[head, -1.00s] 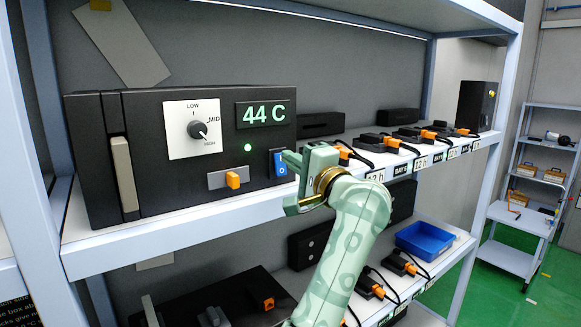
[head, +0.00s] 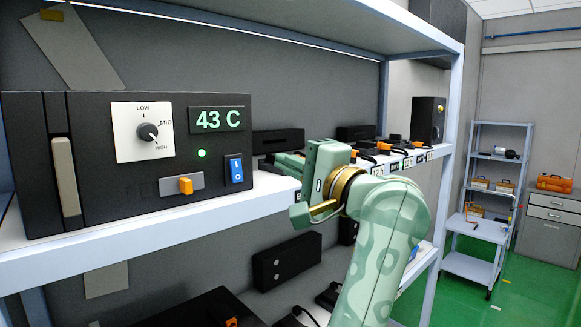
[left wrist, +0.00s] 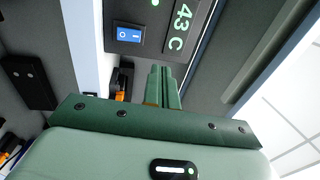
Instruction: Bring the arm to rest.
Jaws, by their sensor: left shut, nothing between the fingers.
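My left gripper (head: 287,160) is shut and empty in the head view, in front of the shelf edge and just right of the black heater-like box (head: 90,185). Its shut fingers (left wrist: 162,85) also show in the left wrist view. The blue rocker switch (head: 236,169) on the box is apart from the fingers, to their left in the head view; it also shows in the left wrist view (left wrist: 129,35). The display (head: 219,119) reads 43 C, a green light is lit, and the dial (head: 147,131) points near HIGH. My right gripper is not in view.
Chargers with orange plugs (head: 384,147) stand along the shelf (head: 140,237) to the right, partly behind my arm. A black box (head: 287,262) is on the level below. A wheeled rack (head: 475,267) and a grey cabinet (head: 549,226) stand beyond, over open green floor.

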